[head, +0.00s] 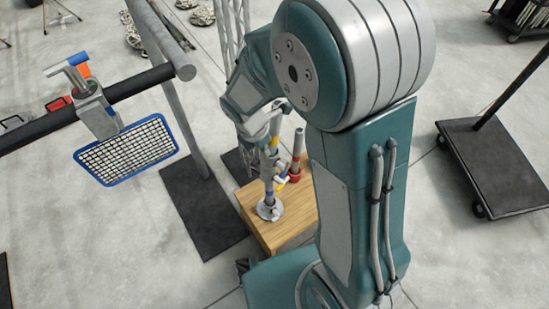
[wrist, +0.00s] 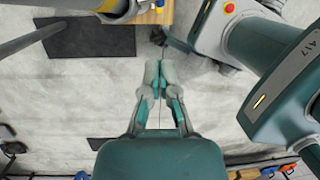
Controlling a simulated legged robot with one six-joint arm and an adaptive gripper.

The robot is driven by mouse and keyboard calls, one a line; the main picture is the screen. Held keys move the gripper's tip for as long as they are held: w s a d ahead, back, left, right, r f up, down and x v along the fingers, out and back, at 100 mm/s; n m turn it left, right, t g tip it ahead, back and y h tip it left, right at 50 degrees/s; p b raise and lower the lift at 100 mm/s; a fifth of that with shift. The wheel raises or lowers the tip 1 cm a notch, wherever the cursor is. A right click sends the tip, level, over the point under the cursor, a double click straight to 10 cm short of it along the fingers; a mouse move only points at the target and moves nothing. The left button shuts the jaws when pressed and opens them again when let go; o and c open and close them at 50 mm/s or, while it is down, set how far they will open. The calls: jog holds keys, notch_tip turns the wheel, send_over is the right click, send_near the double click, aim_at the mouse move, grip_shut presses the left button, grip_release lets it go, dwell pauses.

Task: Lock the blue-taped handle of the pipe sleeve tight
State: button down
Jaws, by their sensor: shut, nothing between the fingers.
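Grey pipe pieces with coloured tape stand on a wooden box (head: 292,225) in the head view. One upright pipe has a round flange base (head: 270,209) and a small blue band low on it. Another pipe (head: 298,142) stands behind it in a red base. Yellow shows between them. The pieces overlap, so I cannot tell which part is the blue-taped handle or how it is turned. My gripper (wrist: 158,72) is shut and empty in the wrist view, over bare floor. The box edge (wrist: 150,17) and a grey cylindrical part (wrist: 116,9) lie beyond its tips.
A dark horizontal pipe (head: 60,122) on the left carries a clamp with a blue-framed mesh panel (head: 126,150). Black floor plates (head: 205,212) lie beside the box. A black wheeled cart (head: 492,165) stands at right. Much of the floor between is clear.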

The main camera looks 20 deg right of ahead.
aim_at(287, 163)
jog(key=x, duration=0.4)
jog(key=d+x, duration=0.1)
jog(key=x, duration=0.2)
jog(key=d+x, duration=0.1)
jog(key=x, duration=0.3)
jog(key=shift+w+d, duration=0.2)
jog(key=shift+w, duration=0.2)
jog(key=shift+w+d+f, duration=0.1)
jog(key=shift+d+f, duration=0.1)
jog(key=shift+d, duration=0.1)
jog(key=shift+w+d, duration=0.2)
jog(key=shift+d, duration=0.15)
jog(key=shift+w+d, duration=0.25)
jog(key=shift+r, duration=0.15)
